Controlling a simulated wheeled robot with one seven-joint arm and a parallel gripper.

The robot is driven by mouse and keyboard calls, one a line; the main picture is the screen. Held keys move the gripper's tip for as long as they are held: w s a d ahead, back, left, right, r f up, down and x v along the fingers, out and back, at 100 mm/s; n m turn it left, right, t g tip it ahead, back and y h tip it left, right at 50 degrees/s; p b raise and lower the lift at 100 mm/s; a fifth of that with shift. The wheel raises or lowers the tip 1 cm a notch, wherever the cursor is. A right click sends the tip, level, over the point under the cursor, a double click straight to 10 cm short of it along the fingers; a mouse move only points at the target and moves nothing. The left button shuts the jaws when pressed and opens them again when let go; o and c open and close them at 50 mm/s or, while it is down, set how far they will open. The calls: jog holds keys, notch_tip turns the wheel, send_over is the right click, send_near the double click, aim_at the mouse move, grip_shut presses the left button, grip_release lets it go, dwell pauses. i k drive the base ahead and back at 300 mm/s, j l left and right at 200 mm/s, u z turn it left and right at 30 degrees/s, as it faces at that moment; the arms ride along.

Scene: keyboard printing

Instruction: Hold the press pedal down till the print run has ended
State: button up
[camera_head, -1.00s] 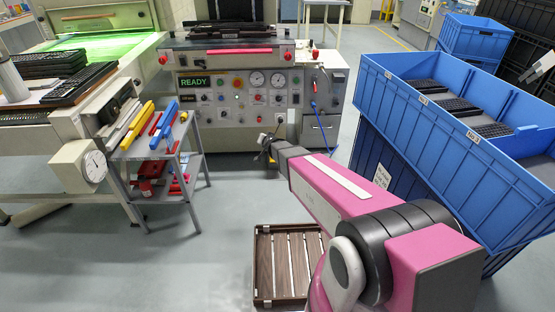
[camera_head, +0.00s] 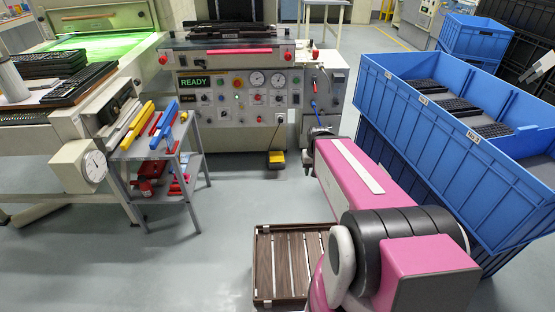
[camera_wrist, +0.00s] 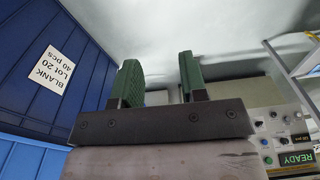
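The press pedal (camera_head: 276,158), yellow with a dark base, stands on the floor at the foot of the press (camera_head: 235,130). Nothing of mine touches it in the head view. The press display (camera_head: 195,82) reads READY, and it also shows in the wrist view (camera_wrist: 297,158). My arm's far end is right of the pedal, close to the blue bins; the fingers are not distinct in the head view. In the wrist view my gripper (camera_wrist: 160,75) has its two green fingers apart, with nothing seen between them. The pedal cannot be made out in the wrist view.
Blue bins (camera_head: 440,170) stand close on the right; a labelled blue wall (camera_wrist: 45,70) fills the wrist view's left side. A grey cart (camera_head: 165,170) with coloured tools stands left. A slatted wooden crate (camera_head: 262,265) lies on the floor. The floor between is clear.

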aim_at(275, 157)
jog(key=i+j, duration=0.15)
jog(key=j, duration=0.15)
jog(key=i+j, duration=0.2)
jog(key=i, duration=0.45)
jog(key=i+j, duration=0.15)
jog(key=i, duration=0.3)
